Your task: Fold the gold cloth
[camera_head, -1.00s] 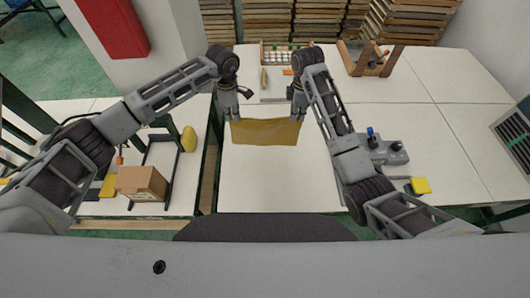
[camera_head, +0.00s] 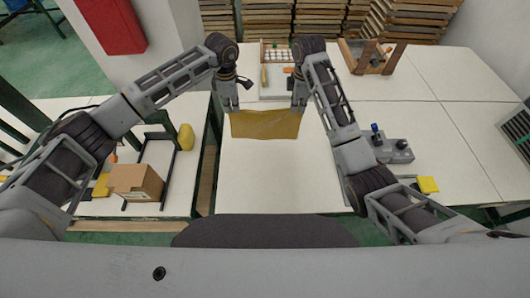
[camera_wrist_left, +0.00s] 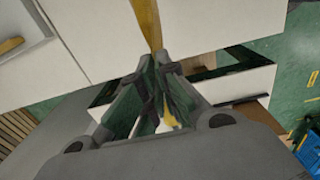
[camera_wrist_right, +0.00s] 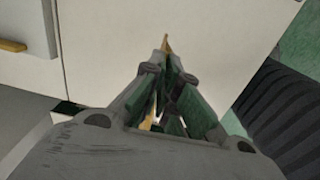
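The gold cloth (camera_head: 265,125) hangs as a wide strip between my two grippers over the white table in the head view. Its top edge sags slightly. My left gripper (camera_head: 231,107) is at its left upper corner and my right gripper (camera_head: 299,104) is at its right upper corner. In the left wrist view the cloth (camera_wrist_left: 147,22) runs out edge-on from between the closed fingers (camera_wrist_left: 158,68). In the right wrist view a thin piece of the cloth (camera_wrist_right: 166,42) shows at the closed fingertips (camera_wrist_right: 163,68).
A tray (camera_head: 278,97) with small items stands behind the grippers. A grey control box (camera_head: 395,151) and a yellow block (camera_head: 428,184) are at the right. A cardboard box (camera_head: 136,182) and a yellow rounded object (camera_head: 186,137) are on the left table.

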